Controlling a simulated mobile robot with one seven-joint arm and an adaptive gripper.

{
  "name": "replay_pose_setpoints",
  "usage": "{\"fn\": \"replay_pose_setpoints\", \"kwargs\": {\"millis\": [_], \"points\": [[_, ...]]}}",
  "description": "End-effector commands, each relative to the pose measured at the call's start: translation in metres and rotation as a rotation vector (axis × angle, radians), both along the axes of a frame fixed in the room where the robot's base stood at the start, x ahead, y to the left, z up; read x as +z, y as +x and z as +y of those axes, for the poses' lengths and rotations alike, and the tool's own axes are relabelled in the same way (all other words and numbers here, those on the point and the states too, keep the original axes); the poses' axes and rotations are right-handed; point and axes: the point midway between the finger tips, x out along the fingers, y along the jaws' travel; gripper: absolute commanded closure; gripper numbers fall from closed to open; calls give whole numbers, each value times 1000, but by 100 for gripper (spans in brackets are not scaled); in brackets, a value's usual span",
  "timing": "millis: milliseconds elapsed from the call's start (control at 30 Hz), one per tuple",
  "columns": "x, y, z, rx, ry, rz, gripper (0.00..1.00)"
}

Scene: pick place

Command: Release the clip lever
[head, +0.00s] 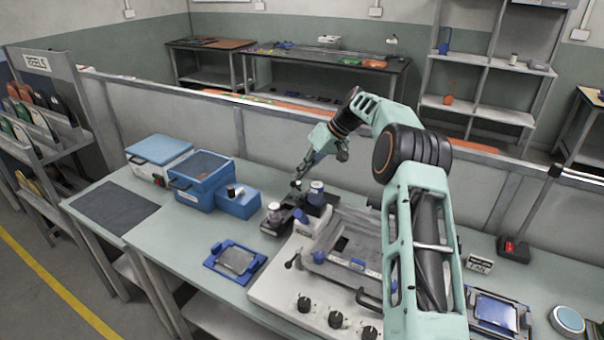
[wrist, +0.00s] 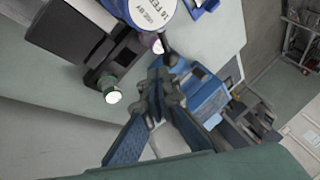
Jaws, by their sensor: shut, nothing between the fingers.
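My gripper (head: 299,178) hangs at the back of the bench, just above a black holder (head: 270,228) with small bottles. In the wrist view my gripper (wrist: 160,84) has its fingers together, with nothing seen between them. A dark, round-ended lever-like part (wrist: 170,58) shows right by the fingertips; I cannot tell whether it touches them or is the clip lever. The black holder (wrist: 98,72) lies to the left, with a white-labelled jar (wrist: 152,10) and a small green bottle with a white top (wrist: 112,93). No other clip shows clearly.
Blue boxes (head: 200,180) stand left, and a blue-framed tray (head: 235,258) lies in front. A low partition (head: 270,130) runs behind the bench. Bare bench top (head: 180,250) lies at front left.

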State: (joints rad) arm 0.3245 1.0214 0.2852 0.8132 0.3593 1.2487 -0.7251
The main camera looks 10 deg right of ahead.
Motion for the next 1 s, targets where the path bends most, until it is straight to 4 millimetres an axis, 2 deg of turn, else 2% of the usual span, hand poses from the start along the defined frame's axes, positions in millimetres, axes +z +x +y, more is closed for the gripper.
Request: {"fn": "replay_pose_setpoints", "kwargs": {"millis": [100, 400, 1000], "points": [[-1, 0, 5, 0, 0, 1, 100], [-1, -1, 4, 0, 0, 1, 100], [0, -16, 1, 1, 0, 1, 100]]}}
